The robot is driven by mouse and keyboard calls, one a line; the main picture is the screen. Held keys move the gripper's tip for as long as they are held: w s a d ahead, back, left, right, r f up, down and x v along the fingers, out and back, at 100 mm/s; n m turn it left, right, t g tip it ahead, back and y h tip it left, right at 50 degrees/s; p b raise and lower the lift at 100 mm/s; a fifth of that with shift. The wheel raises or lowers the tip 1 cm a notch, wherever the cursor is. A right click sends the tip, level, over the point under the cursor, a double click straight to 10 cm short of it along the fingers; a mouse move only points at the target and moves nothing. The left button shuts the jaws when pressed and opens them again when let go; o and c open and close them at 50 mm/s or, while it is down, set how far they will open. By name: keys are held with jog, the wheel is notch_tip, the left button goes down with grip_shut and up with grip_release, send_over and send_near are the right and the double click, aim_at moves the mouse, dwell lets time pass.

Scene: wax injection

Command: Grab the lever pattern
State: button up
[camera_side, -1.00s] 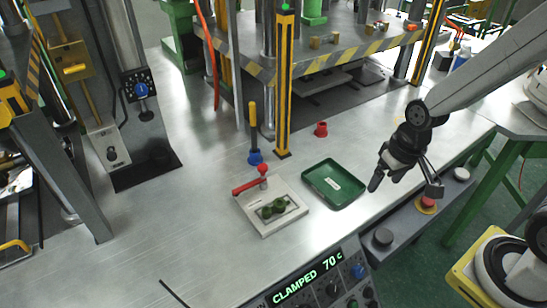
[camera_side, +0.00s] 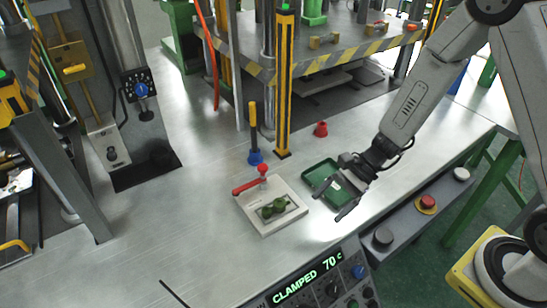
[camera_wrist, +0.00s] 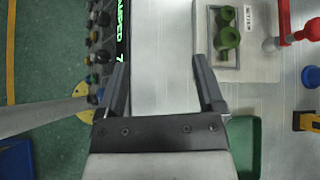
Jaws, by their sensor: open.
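The lever pattern looks to be the green piece with rounded knobs (camera_side: 273,208) lying in the recess of a pale fixture block (camera_side: 262,223). It also shows in the wrist view (camera_wrist: 228,37), at the upper right, beyond my gripper's right finger.
A red cup (camera_side: 321,129) and a blue-based yellow-handled tool (camera_side: 254,150) stand behind. A yellow post (camera_side: 284,90) rises near the press. The control panel (camera_side: 318,284) reads "CLAMPED 70 c" at the front edge. The table left of the fixture is clear.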

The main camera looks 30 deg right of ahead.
aim_at(282, 202)
jog(key=w+m+t, duration=0.1)
jog(key=w+m, duration=0.1)
jog(key=w+f+m+t+y, duration=0.1)
jog(key=w+m+t, duration=0.1)
jog(key=w+f+m+t, duration=0.1)
jog(key=w+m, duration=0.1)
jog(key=shift+w+d+f+y, duration=0.1)
jog(key=shift+d+f+y, duration=0.1)
jog(key=shift+y, duration=0.2)
jog(key=shift+w+d+f+m+t, duration=0.15)
jog(key=shift+w+m+t, duration=0.25)
jog(key=shift+t, duration=0.2)
jog(key=shift+f+x, duration=0.15)
jog(key=shift+x, duration=1.85)
jog(key=shift+f+x, duration=0.1)
jog(key=shift+x, duration=1.85)
jog(key=shift+d, duration=0.1)
grip_shut()
